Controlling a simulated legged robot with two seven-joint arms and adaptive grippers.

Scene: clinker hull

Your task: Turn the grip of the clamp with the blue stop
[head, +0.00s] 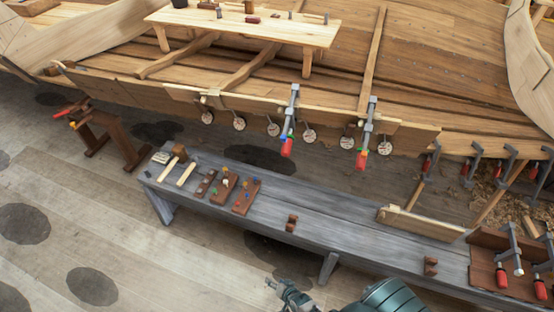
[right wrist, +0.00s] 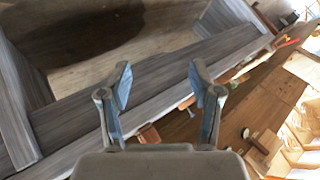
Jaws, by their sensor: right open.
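Two clamps hang on the hull's plank edge in the head view. The left clamp (head: 291,112) has a small stop that looks blue and a red grip (head: 287,148) at its lower end. The right clamp (head: 369,125) has a stop that looks green and a red grip (head: 361,160). My right gripper (head: 276,285) is low in the head view, in front of the bench and well apart from both clamps. In the right wrist view its two fingers (right wrist: 160,82) are spread with nothing between them. My left gripper is not in view.
A long grey bench (head: 340,232) stands between my right gripper and the hull. It carries wooden blocks with coloured pegs (head: 245,196), mallets and a plank (head: 420,224). More clamps with red grips (head: 502,277) are at the right. A brown trestle (head: 108,135) stands at left.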

